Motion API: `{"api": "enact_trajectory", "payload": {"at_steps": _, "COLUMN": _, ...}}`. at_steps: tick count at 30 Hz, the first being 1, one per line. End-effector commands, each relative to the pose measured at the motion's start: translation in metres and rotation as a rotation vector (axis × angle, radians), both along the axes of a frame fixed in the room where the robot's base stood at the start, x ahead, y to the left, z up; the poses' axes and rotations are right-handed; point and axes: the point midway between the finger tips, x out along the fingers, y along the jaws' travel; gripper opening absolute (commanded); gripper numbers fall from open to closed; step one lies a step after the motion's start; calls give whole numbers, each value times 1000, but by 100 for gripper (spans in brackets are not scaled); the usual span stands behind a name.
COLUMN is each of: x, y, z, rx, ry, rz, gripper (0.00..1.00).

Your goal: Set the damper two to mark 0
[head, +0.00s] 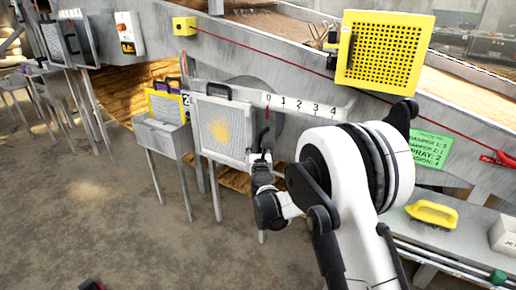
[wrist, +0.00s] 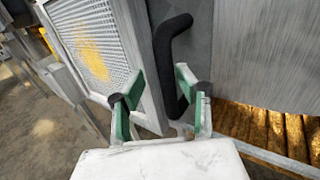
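A number scale (head: 302,106) with marks 0 to 4 runs along the grey machine side. A small red pointer (head: 267,112) appears just under mark 0. A plate marked 2 (head: 186,100) shows left of the scale, partly hidden. My gripper (head: 262,158) is below the scale, beside a mesh panel (head: 222,128). In the wrist view its green-padded fingers (wrist: 156,98) are apart. A bent black handle (wrist: 164,50) is close to the right finger; its lower end is partly hidden there. I cannot tell whether they touch.
A yellow mesh box (head: 386,52) is above my arm. A green sign (head: 430,149) listing damper values is at right. A yellow-handled brush (head: 432,214) lies on the ledge. A yellow-framed panel (head: 166,106) stands left.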

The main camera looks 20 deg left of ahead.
Motion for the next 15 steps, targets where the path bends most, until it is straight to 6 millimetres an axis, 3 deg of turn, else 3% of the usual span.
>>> {"api": "enact_trajectory", "payload": {"at_steps": 8, "x": -11, "y": -7, "z": 1, "rx": 0, "ry": 0, "rz": -1, "gripper": 33}}
{"api": "enact_trajectory", "payload": {"at_steps": 15, "x": -51, "y": -28, "z": 1, "rx": 0, "ry": 0, "rz": -1, "gripper": 33}}
